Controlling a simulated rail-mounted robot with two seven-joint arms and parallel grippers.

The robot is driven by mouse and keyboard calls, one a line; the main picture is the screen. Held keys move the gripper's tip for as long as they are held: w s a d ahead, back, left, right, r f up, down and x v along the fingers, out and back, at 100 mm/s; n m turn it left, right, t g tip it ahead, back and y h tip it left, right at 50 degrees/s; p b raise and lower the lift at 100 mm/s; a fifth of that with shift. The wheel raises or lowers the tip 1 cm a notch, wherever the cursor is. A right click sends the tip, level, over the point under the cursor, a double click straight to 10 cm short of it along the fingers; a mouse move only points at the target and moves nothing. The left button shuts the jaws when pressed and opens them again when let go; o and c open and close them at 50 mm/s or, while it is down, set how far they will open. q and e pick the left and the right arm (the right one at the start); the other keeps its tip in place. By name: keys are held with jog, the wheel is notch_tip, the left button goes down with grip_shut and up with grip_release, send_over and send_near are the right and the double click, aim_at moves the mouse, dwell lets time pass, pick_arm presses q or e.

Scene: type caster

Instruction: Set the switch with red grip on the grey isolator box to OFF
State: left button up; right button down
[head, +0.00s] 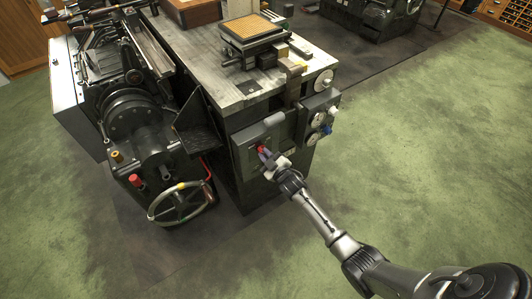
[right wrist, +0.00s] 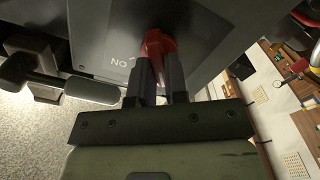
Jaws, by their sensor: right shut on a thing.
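The grey isolator box (head: 241,157) is on the side of the workbench, facing me. Its switch has a red grip (head: 262,148), which also shows in the right wrist view (right wrist: 156,43). My right gripper (head: 267,156) is shut on the red grip, with one dark finger on each side of it in the right wrist view (right wrist: 157,65). A white label (right wrist: 120,63) on the box face reads as an upside-down ON, beside the grip. Any OFF label is hidden or out of view, and I cannot tell the switch's exact setting. My left gripper is not in view.
A control panel with dials and a blue knob (head: 326,130) is just right of the box. A dark casting machine with a handwheel (head: 180,204) stands to the left. The workbench top (head: 213,62) lies above. The green floor at right is open.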

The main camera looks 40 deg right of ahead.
jog(key=shift+n, duration=0.9)
jog(key=c, duration=1.1)
grip_release()
jog(key=shift+c, duration=0.2)
jog(key=s+a+p, duration=0.1)
jog(key=s+p, duration=0.3)
jog(key=s, duration=0.9)
jog(key=shift+s+a, duration=0.2)
jog(key=shift+s, duration=0.2)
jog(key=shift+f, duration=0.1)
